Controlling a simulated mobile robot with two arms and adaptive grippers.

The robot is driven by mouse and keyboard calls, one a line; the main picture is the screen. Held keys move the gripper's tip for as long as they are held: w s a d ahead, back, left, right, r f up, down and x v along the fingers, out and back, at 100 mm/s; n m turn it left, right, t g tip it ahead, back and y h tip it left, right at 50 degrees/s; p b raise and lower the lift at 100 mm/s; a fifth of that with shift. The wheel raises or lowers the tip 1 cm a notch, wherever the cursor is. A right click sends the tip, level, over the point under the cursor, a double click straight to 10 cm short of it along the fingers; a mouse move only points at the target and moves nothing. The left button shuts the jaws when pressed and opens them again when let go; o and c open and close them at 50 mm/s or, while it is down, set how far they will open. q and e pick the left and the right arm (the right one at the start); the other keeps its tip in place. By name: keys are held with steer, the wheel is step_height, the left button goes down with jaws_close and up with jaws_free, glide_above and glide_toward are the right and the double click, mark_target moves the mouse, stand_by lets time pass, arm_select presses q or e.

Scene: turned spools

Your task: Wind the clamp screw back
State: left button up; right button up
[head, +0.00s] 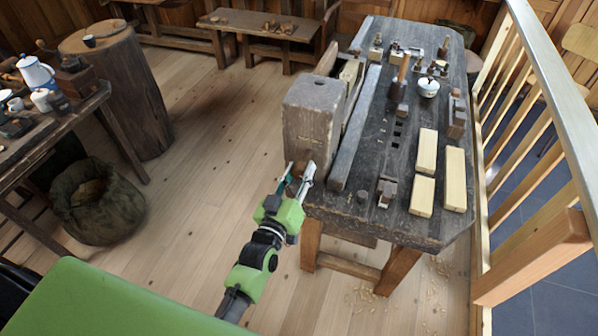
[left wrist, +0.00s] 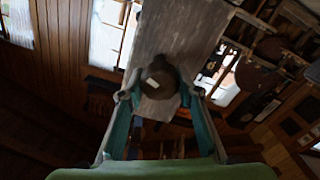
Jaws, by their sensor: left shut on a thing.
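The clamp screw (left wrist: 158,84) shows in the left wrist view as a dark round knob with a pale patch, in front of the grey wooden vise jaw (left wrist: 178,38). In the head view the vise jaw (head: 311,122) is a thick block at the near left end of the workbench (head: 375,150). My left gripper (head: 300,175) is at the jaw's lower front face. In the left wrist view its fingers (left wrist: 158,98) stand on both sides of the knob and are shut on it. In the head view the fingers mostly hide the screw. My right gripper is out of view.
Pale wood blocks (head: 427,151) and several tools lie on the bench. A wooden railing (head: 560,90) runs along the right. A side table (head: 60,125), a sack (head: 97,202) and a stump (head: 125,85) stand at the left. Floor left of the vise is clear.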

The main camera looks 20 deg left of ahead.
arm_select(q)
steer(key=shift+w+r, duration=0.15)
steer(key=shift+r, duration=0.25)
steer(key=o, duration=1.1)
steer(key=shift+w+f, duration=0.1)
steer(key=shift+o, duration=0.2)
steer(key=shift+w+f, duration=0.15)
steer(key=shift+f, duration=0.1)
steer(key=s, duration=1.2)
steer(key=shift+a, duration=0.15)
steer(key=shift+f, duration=0.1)
